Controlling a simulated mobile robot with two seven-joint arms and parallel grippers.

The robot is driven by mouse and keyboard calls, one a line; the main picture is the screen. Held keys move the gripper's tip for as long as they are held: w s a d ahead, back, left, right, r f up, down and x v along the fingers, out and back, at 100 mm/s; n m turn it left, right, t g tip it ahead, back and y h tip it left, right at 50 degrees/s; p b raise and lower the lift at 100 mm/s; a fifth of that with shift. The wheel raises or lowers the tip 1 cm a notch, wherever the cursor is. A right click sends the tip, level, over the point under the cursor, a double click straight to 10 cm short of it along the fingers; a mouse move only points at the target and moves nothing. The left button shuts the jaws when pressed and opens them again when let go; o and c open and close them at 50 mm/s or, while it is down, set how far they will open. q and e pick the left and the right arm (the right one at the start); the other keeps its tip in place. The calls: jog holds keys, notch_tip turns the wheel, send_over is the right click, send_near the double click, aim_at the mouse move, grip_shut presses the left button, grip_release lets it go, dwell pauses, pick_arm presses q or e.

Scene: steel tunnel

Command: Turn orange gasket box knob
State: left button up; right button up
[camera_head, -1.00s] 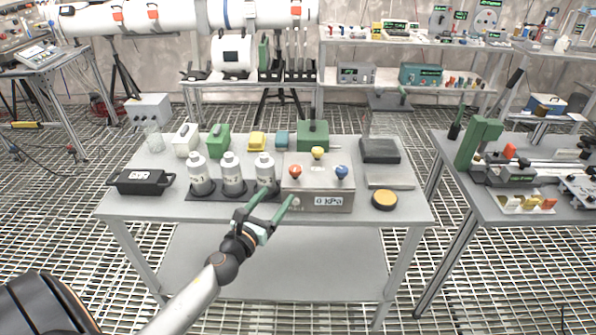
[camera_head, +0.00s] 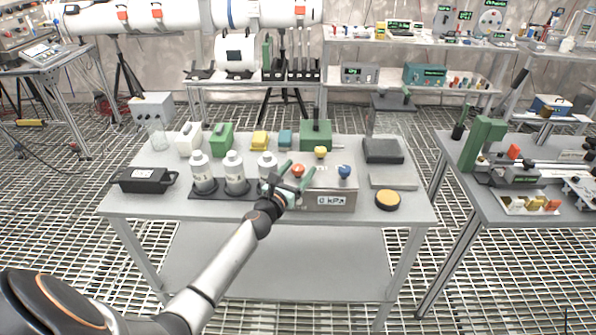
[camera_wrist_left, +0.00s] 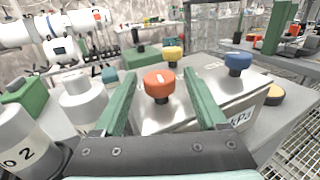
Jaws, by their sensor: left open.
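The gasket box (camera_head: 325,203) is a steel box with a "0 kPa" display on its front, standing on the grey table. On its top are an orange knob (camera_head: 298,171), a yellow knob (camera_head: 320,152) and a blue knob (camera_head: 344,172). My left gripper (camera_head: 294,172) is open, its green fingers at the box's left front. In the left wrist view the orange knob (camera_wrist_left: 159,84) shows between and beyond the two open fingers, apart from both. The yellow knob (camera_wrist_left: 173,54) and blue knob (camera_wrist_left: 238,62) stand farther back. My right gripper is not in view.
White bottles (camera_head: 234,178) stand on a dark tray close to the left of the gripper. A black case (camera_head: 145,180) lies at the table's left. A yellow-topped disc (camera_head: 388,199) and a grey plate (camera_head: 392,181) lie right of the box. The table's front edge is clear.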

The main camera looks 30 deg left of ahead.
pick_arm(q)
grip_shut()
dwell(0.6)
